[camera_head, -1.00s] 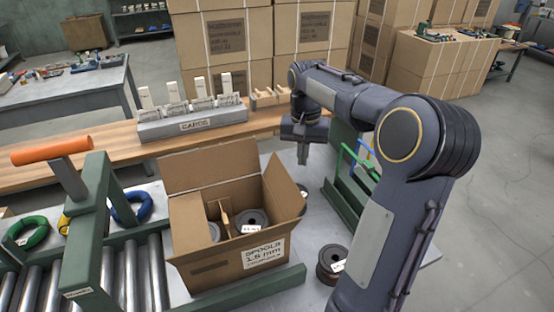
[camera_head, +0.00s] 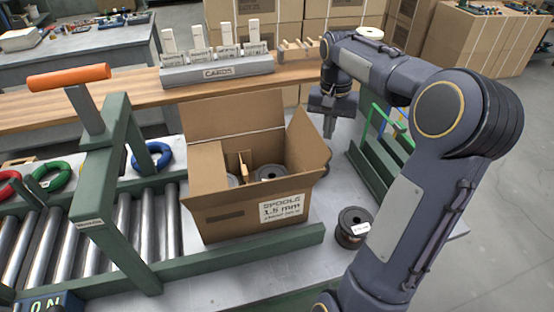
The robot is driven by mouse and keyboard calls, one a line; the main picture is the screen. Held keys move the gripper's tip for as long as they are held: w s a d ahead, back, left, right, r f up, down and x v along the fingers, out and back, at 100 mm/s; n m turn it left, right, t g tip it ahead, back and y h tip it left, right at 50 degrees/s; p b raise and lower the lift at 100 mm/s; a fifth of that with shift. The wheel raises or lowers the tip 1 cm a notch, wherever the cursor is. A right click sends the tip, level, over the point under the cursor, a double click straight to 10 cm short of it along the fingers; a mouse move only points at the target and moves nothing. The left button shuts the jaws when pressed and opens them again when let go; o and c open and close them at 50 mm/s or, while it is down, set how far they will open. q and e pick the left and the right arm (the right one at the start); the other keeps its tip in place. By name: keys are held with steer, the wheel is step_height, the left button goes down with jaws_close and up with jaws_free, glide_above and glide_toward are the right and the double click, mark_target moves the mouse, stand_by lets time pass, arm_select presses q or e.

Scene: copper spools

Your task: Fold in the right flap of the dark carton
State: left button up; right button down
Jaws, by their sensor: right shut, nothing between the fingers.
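The carton (camera_head: 235,212), brown and labelled for 1.5 mm spools, stands on the grey table with its top open. Its right flap (camera_head: 308,139) stands up and leans outward. Dark spools (camera_head: 270,173) and a cardboard divider (camera_head: 245,165) show inside. My right gripper (camera_head: 328,133) is shut and empty, pointing down just beyond the right flap's outer side; whether it touches the flap I cannot tell. My left gripper is out of view.
A spool (camera_head: 353,226) stands on the table right of the carton. A green rack (camera_head: 377,160) is behind my right arm. A roller conveyor (camera_head: 120,235) with a green frame and orange handle (camera_head: 68,77) is at left. A card holder (camera_head: 217,70) stands on the wooden bench behind.

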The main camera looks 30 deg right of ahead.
steer(key=shift+w+a+f+b, duration=0.1)
steer(key=shift+w+a+b, duration=0.3)
steer(key=shift+a, duration=0.95)
steer(key=shift+w+a+f+b, duration=0.15)
steer(key=shift+w+a, duration=0.3)
steer(key=shift+a, duration=0.85)
steer(key=shift+w+a+f+b, duration=0.1)
steer(key=shift+w+a+b, duration=0.3)
steer(key=shift+a, duration=0.95)
steer(key=shift+w+a+f+b, duration=0.1)
steer(key=shift+w+a+f, duration=0.25)
steer(key=shift+a, duration=0.4)
steer(key=shift+w+a+f+b, duration=0.2)
steer(key=shift+a+f, duration=0.25)
steer(key=shift+a, duration=0.35)
steer(key=shift+w+a+f+b, duration=0.1)
steer(key=shift+w+a+f, duration=0.25)
steer(key=shift+a, duration=0.4)
steer(key=shift+s+r, duration=0.1)
steer(key=shift+r, duration=0.05)
step_height(320, 180, up, 9)
steer(key=p, duration=0.9)
